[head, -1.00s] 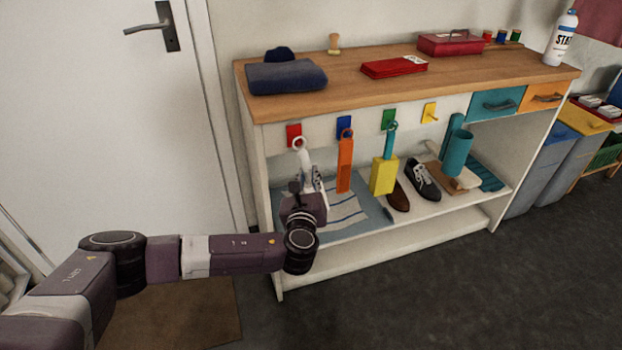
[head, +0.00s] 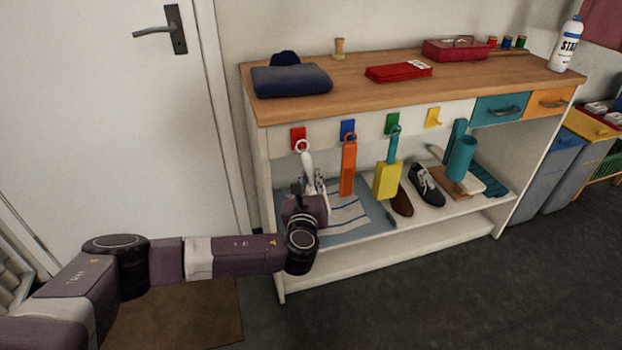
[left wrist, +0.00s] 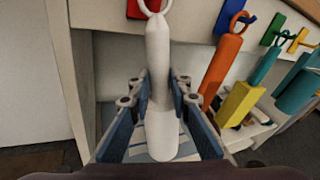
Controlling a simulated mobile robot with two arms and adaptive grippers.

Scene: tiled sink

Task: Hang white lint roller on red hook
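The white lint roller (left wrist: 160,75) stands nearly upright in the left wrist view, its ring at the top. The ring overlaps the lower edge of the red hook's plate (left wrist: 136,9); whether it is over the peg cannot be told. In the head view the lint roller (head: 307,160) leans slightly, with its ring in front of the red hook (head: 298,138). My left gripper (left wrist: 161,88) has its fingertips close on both sides of the roller and appears shut on it. In the head view the left gripper (head: 313,187) hides the roller's lower part. My right gripper is not in view.
An orange tool (head: 348,165) hangs from the blue hook (head: 348,127), just right of the roller. A yellow brush (head: 387,180) hangs under the green hook (head: 393,122). A striped towel (head: 352,212) and shoes lie on the shelf below.

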